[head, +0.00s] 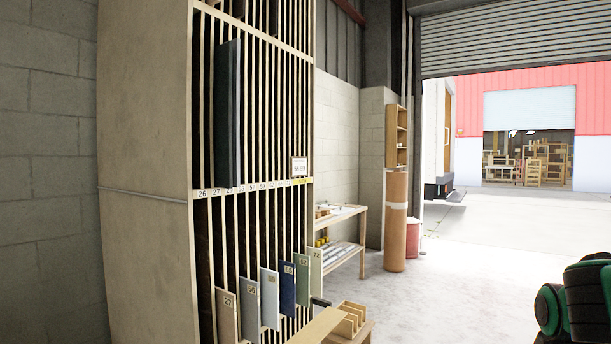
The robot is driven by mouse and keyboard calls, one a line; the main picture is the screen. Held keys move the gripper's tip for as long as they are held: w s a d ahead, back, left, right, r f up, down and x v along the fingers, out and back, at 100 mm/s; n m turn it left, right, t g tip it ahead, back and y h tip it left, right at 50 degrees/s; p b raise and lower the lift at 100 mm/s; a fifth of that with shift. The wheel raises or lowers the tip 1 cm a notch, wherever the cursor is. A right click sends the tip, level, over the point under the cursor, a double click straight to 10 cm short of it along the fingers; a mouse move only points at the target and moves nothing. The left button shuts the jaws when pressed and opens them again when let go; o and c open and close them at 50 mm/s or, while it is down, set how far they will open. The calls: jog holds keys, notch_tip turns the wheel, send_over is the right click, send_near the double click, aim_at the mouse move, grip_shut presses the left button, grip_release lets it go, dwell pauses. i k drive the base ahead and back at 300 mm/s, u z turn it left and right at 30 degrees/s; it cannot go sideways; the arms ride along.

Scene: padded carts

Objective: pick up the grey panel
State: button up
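Several numbered panels stand upright on edge in the lower slots of a tall wooden rack, their front ends sticking out. A grey panel (251,305) stands between a beige panel (227,314) and a paler grey-blue panel (270,298). Farther right are a dark blue panel (288,288), a grey-green panel (303,279) and a cream panel (316,268). A large dark grey panel (228,115) stands in the upper slots. Which grey one the task means, I cannot tell. My green and black arm shows at the lower right; my gripper is out of view.
The tall rack (145,180) fills the left. A low wooden slotted stand (345,325) is in front of the lower panels. A shelf table (341,232), a brown roll (395,240) and a red bin (412,238) stand behind. The floor right of them is clear.

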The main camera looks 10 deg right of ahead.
aim_at(249, 289)
jog(key=z, duration=0.05)
jog(key=i, duration=1)
jog(key=u, duration=0.05)
